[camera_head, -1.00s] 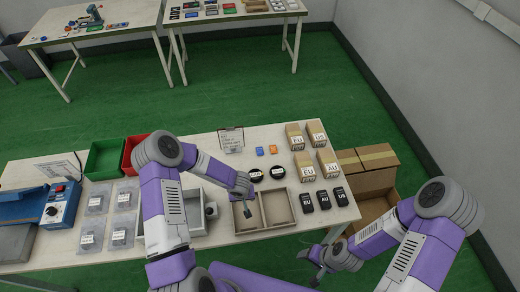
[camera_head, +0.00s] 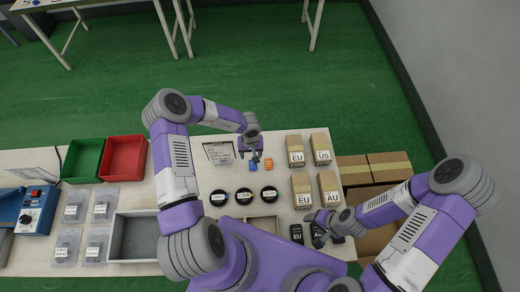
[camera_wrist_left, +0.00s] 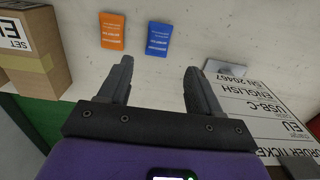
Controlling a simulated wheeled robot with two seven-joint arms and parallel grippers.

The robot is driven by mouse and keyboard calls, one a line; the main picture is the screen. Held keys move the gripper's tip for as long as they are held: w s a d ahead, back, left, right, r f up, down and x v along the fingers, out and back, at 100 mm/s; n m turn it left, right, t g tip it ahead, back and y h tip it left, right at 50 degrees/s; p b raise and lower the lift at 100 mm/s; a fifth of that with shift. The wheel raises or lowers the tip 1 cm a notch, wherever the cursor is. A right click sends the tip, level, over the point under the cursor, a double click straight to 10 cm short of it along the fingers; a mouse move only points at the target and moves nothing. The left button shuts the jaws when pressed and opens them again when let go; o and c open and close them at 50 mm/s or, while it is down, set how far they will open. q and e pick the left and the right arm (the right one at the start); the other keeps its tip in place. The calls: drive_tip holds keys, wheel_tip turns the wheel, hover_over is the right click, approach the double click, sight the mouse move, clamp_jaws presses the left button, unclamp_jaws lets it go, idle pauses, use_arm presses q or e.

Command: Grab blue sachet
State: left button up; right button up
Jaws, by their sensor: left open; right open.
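The blue sachet (camera_head: 253,168) lies flat on the table, just right of the order ticket stand. In the left wrist view the blue sachet (camera_wrist_left: 158,38) lies beyond the fingertips, roughly in line with the gap between them. An orange sachet (camera_head: 268,164) lies close beside it and also shows in the left wrist view (camera_wrist_left: 112,30). My left gripper (camera_head: 256,157) is above the sachets, its jaws (camera_wrist_left: 160,68) open and empty. My right gripper (camera_head: 318,238) is over the black adapters at the table's right front; its fingers are small in view.
The ticket stand (camera_head: 219,152) is close left of my left gripper. Boxes (camera_head: 302,187) stand to the right, with round black items (camera_head: 244,196) in front. Red (camera_head: 123,158) and green (camera_head: 86,160) bins are left. An open carton (camera_head: 372,205) is beyond the right edge.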

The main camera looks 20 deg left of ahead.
sight(253, 165)
use_arm(q)
drive_tip(key=shift+s+f, duration=0.25)
drive_tip(key=f, duration=0.4)
drive_tip(key=d+f, duration=0.1)
drive_tip(key=f, duration=0.1)
drive_tip(key=shift+s+f, duration=0.25)
drive_tip(key=shift+s, duration=0.1)
drive_tip(key=shift+w, duration=0.1)
drive_tip(key=c, duration=1.1)
